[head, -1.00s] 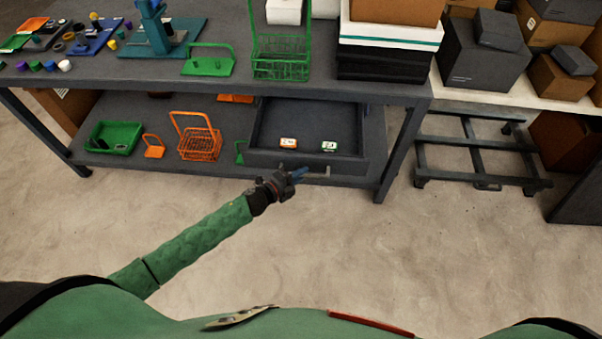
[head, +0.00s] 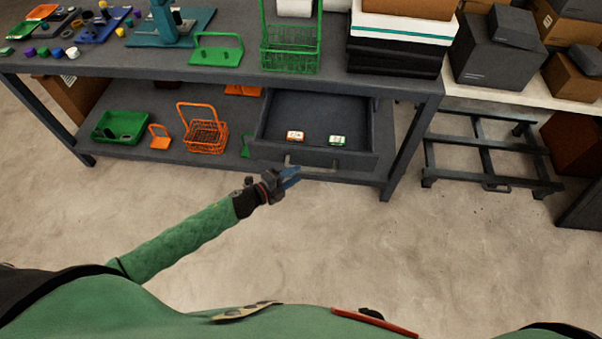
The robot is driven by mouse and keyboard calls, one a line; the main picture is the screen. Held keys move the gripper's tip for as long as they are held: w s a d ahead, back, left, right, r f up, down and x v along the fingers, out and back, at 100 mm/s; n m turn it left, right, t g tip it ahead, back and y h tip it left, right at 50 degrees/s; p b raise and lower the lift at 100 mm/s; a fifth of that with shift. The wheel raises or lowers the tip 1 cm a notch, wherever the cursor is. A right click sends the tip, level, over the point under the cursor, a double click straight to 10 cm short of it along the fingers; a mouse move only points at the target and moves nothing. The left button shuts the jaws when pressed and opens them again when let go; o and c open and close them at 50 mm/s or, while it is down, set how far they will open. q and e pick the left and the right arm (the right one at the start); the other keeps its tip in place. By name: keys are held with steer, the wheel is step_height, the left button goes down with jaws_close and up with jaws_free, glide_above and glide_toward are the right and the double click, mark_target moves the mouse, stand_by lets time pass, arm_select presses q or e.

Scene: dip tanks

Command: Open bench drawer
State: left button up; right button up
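The bench drawer (head: 318,158) is pulled out under the bench top, and its grey inside is in plain view. Its pale bar handle (head: 318,169) runs across the drawer front. My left gripper (head: 293,176) is just in front of the handle's left end, with a small gap seen between it and the bar. Its blue fingers look parted, with nothing between them. My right gripper is not in view.
Two small boxes, one orange and white (head: 295,136) and one green and white (head: 337,140), lie in the drawer. An orange basket (head: 206,135) and a green tray (head: 121,127) stand on the lower shelf. The floor in front is clear.

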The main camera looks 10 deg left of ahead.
arm_select(q)
steer(key=shift+v, duration=0.85)
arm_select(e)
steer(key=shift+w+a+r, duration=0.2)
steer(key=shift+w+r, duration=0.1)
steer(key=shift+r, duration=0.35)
